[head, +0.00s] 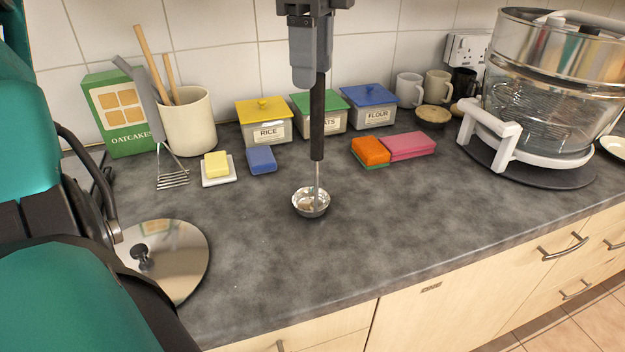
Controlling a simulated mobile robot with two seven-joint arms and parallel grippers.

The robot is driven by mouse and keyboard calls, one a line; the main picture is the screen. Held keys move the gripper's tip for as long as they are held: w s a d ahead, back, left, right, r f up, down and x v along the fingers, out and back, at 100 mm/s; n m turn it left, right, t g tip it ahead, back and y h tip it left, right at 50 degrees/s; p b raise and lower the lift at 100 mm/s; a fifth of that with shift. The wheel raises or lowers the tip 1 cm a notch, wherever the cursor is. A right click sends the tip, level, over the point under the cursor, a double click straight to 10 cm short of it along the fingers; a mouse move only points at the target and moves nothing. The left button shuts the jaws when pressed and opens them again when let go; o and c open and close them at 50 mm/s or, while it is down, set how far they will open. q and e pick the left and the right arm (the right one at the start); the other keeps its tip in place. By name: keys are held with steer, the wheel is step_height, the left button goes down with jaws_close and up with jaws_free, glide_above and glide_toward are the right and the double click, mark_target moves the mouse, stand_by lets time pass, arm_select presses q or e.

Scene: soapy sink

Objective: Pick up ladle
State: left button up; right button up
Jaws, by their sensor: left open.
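The ladle (317,125) is near the middle of the head view. Its long black handle is close to upright, and its shiny metal bowl (311,203) is low down, at or just above the dark worktop; I cannot tell which. My left gripper (312,80) points down from the top edge, open, at the upper end of the handle. Its grey finger overlaps the handle top in the picture, and the handle's tip is hidden there. I cannot tell whether the finger touches it. My right gripper is not in view.
Behind the ladle stand rice (265,132), oats (332,124) and flour (380,119) boxes. Sponges (408,146) lie behind right, a blue block (261,160) behind left. A glass cooker (545,105) stands right, a round lid (185,260) lies left. The front worktop is clear.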

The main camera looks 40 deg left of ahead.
arm_select(q)
glide_above(316, 149)
steer(key=shift+w+a+f, duration=0.15)
steer(key=shift+f, duration=0.85)
steer(key=shift+w+a+f, duration=0.1)
steer(key=shift+w+f, duration=0.05)
steer(key=shift+f, duration=0.9)
steer(key=shift+w+a+f, duration=0.15)
steer(key=shift+f, duration=0.85)
steer(key=shift+c, duration=0.4)
jaws_close()
